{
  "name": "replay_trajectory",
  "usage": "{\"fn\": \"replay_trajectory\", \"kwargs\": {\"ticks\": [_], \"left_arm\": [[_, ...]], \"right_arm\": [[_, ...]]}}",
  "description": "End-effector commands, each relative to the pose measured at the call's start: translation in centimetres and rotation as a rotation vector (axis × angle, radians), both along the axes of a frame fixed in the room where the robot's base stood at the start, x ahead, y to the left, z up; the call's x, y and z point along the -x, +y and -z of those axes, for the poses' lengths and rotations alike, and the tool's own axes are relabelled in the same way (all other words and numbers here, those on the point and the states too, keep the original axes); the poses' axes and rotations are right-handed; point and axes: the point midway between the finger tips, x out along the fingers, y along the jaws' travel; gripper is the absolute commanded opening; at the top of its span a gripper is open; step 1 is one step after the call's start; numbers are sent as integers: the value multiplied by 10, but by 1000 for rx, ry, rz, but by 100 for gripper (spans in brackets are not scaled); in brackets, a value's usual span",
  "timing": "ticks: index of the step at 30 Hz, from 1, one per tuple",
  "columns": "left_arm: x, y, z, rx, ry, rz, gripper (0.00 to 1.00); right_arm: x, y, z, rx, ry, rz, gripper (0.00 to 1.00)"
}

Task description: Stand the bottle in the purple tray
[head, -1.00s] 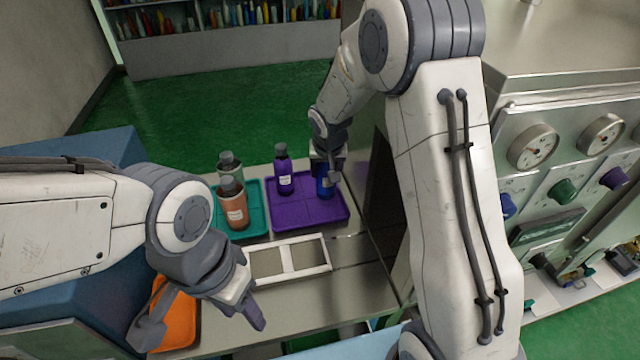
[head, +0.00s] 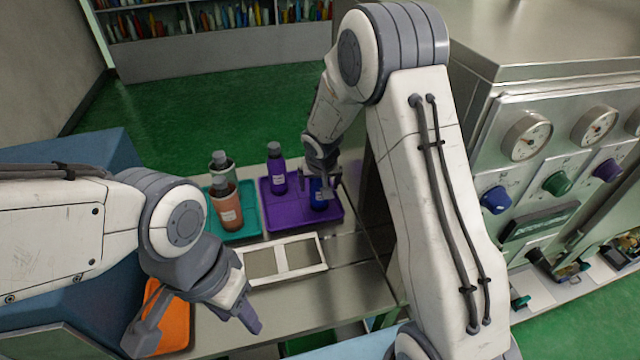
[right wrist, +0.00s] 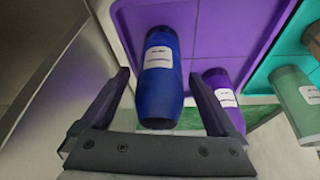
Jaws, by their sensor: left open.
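The purple tray (head: 290,214) lies on the steel counter. A blue bottle (head: 318,196) with a white label is in its right part and looks upright, with its base at the tray floor. My right gripper (head: 325,181) is around the upper part of this bottle. In the right wrist view the blue bottle (right wrist: 163,85) stands between the two spread fingers (right wrist: 158,78), with a gap on each side. A purple bottle (head: 277,172) stands at the tray's back left. My left gripper (head: 200,328) is open and empty over the counter at the front left.
A teal tray (head: 247,227) to the left holds an orange-brown bottle (head: 227,208) and a pale green bottle (head: 222,168). A white two-window frame (head: 283,260) lies in front of the purple tray. An orange tray (head: 177,322) is under my left gripper. A steel machine with gauges stands right.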

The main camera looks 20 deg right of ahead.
Motion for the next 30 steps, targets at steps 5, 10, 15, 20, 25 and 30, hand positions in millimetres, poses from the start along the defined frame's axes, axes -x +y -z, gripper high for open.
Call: {"fn": "replay_trajectory", "kwargs": {"ticks": [5,10,15,20,25,30], "left_arm": [[0,0,0,0,0,0,50],[0,0,-6,0,0,0,50],[0,0,-7,0,0,0,50],[0,0,-7,0,0,0,50],[0,0,-5,0,0,0,50],[0,0,-4,0,0,0,50]], "right_arm": [[0,0,0,0,0,0,93],[0,0,-6,0,0,0,93],[9,2,-31,0,-5,1,93],[23,5,-64,-1,-5,-1,93],[36,8,-93,-1,-4,-2,93],[43,9,-110,1,-2,-1,93]]}}
